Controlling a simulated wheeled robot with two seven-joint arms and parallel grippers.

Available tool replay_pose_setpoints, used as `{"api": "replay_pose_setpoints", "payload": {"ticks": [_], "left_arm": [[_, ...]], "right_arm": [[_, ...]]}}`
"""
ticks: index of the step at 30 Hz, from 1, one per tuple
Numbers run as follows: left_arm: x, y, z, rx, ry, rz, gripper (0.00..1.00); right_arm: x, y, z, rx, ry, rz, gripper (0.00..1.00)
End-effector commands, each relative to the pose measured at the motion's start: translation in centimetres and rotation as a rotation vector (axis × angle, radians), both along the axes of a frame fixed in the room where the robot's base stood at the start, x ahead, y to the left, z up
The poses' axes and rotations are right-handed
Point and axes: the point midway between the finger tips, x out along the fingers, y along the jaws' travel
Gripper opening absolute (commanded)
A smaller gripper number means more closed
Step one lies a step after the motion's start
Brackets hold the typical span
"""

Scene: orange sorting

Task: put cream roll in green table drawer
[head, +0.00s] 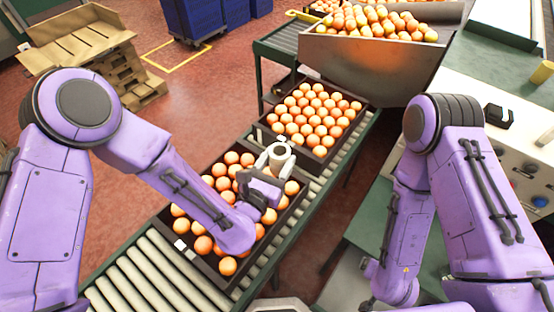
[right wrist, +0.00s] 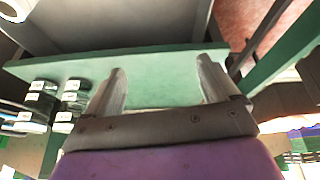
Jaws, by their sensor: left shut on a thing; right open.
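A cream roll (head: 280,153), ring-shaped, is in my left gripper (head: 279,165), above the near crate of oranges. The left jaws are shut on it, and its hole faces up towards the head camera. My right gripper (right wrist: 163,88) is open and empty in the right wrist view, its two fingers over a green surface (right wrist: 160,72). In the head view the right arm hangs low beside a green table (head: 436,245); its gripper is not clear there. I cannot tell whether the grey hollow (right wrist: 120,22) beyond the green surface is the drawer.
The near crate (head: 188,262) and the far crate (head: 262,128) hold many oranges on a roller conveyor (head: 150,268). A metal bin (head: 365,68) of oranges stands beyond. Several dark-and-white small items (right wrist: 42,100) lie left of my right gripper.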

Motion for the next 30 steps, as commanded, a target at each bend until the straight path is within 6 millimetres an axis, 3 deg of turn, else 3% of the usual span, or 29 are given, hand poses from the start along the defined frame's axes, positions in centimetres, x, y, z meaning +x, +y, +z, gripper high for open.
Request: {"api": "replay_pose_setpoints", "payload": {"ticks": [4,11,15,20,24,27,30], "left_arm": [[0.0,0.0,0.0,0.000,0.000,0.000,0.24],[0.0,0.0,0.0,0.000,0.000,0.001,0.24],[0.0,1.2,-0.3,0.003,0.000,0.045,0.24],[0.3,6.6,-2.5,0.005,-0.001,0.174,0.24],[0.9,13.5,-4.0,0.003,-0.003,0.332,0.24],[1.1,17.9,-4.3,0.001,-0.004,0.428,0.24],[1.3,20.8,-4.3,-0.001,-0.004,0.488,0.24]], "right_arm": [[-2.1,-0.5,-0.5,-0.021,0.038,-0.010,0.88],[-2.2,-0.5,-0.5,-0.022,0.039,-0.012,0.88],[-2.2,-0.5,-0.6,-0.021,0.038,-0.011,0.88],[-2.1,-0.5,-1.5,-0.021,0.038,-0.011,0.88],[-2.1,-0.5,-3.2,-0.021,0.039,-0.011,0.88],[-2.1,-0.5,-4.3,-0.021,0.039,-0.011,0.88],[-2.1,-0.5,-5.0,-0.021,0.038,-0.010,0.88]]}}
